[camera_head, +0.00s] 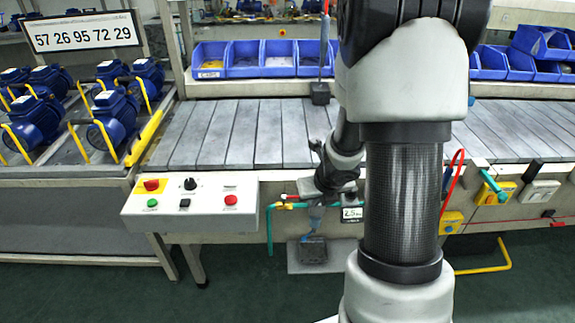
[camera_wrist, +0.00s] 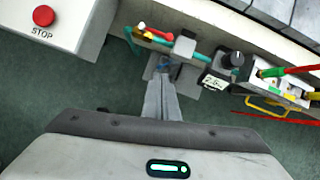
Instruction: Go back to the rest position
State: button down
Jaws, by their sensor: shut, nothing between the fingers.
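My arm rises large in front of the head view and bends down to the table's front edge. My gripper (camera_head: 315,226) points down in front of the air line there, partly hard to make out. In the wrist view my gripper (camera_wrist: 163,70) is shut, its fingers together and holding nothing. Its tips appear near the teal pipe and the small valve with a red and yellow handle (camera_wrist: 155,33). I cannot tell whether they touch anything.
A control box (camera_head: 190,205) with buttons stands left of my gripper. A pressure display (camera_head: 352,214) and a black knob (camera_wrist: 233,59) are close on the right. The slatted table (camera_head: 235,135) is bare. Blue pumps (camera_head: 37,118) stand left; blue bins (camera_head: 245,58) line the back.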

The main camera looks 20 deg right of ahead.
notch_tip(320, 180, up, 18)
jog(key=s+d+f+m+t+h, duration=0.1)
jog(key=s+d+m+t+h, duration=0.2)
jog(key=m, duration=1.3)
jog(key=s+a+r+m+g+y+p, duration=0.1)
jog(key=s+a+r+m+y, duration=0.1)
jog(key=s+a+r+m, duration=0.5)
jog(key=s+a+r+m+g+y, duration=0.1)
jog(key=s+a+r+m+g, duration=0.1)
jog(key=s+a+m, duration=0.8)
notch_tip(320, 180, up, 15)
jog(key=d+m+p, duration=0.2)
jog(key=p, duration=1.3)
jog(key=shift+s+f, duration=0.15)
